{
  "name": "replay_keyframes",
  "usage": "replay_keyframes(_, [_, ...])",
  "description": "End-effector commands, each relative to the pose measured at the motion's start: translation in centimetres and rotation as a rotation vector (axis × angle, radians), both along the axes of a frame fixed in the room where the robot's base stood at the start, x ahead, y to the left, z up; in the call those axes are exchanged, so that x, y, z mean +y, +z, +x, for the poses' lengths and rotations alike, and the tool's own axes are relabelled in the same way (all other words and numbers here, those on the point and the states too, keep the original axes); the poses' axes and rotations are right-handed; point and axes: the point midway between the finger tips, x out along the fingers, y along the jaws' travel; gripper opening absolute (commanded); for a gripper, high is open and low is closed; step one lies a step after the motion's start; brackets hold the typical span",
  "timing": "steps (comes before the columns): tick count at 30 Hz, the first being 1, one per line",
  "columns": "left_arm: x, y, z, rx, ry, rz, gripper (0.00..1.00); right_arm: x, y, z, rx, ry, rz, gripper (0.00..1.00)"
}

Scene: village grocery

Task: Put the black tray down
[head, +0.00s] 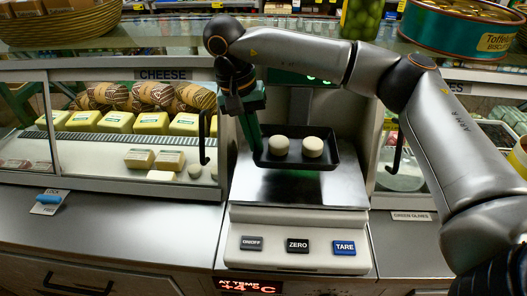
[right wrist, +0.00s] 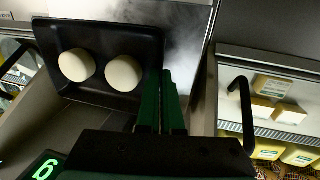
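The black tray (head: 298,164) is over the steel plate (head: 298,190) of the scale and carries two round, pale cheeses (head: 312,147). My right gripper (head: 256,140) comes down from above, its green fingers at the tray's left edge. In the right wrist view the fingers (right wrist: 164,105) are close together on the rim of the tray (right wrist: 115,102), which looks roughly level. The tray seems a little above the plate, but I cannot tell whether its underside touches. My left gripper is not in view.
A glass cheese case (head: 120,125) with a black hooked handle (head: 204,140) stands left of the scale. The scale's front has several buttons (head: 297,246). A toffee tin (head: 455,30) and a wicker basket (head: 60,25) sit on the glass top behind. The steel counter on the left is mostly clear.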

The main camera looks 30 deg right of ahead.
Motion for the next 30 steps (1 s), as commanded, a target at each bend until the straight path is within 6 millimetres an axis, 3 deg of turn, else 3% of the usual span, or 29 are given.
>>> replay_keyframes(11, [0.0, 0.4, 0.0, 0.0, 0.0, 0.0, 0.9, -2.7, -3.4, 1.1, 0.002, -0.002, 0.0, 0.0])
replay_keyframes(17, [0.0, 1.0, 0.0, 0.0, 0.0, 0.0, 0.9, -2.5, -5.9, 1.1, 0.001, 0.0, 0.001, 0.0])
replay_keyframes(29, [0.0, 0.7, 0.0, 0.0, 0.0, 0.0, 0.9, -2.4, -6.6, 1.1, -0.001, 0.0, 0.001, 0.0])
replay_keyframes(30, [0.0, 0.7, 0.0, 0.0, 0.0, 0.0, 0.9, -2.4, -6.6, 1.1, -0.001, 0.0, 0.001, 0.04])
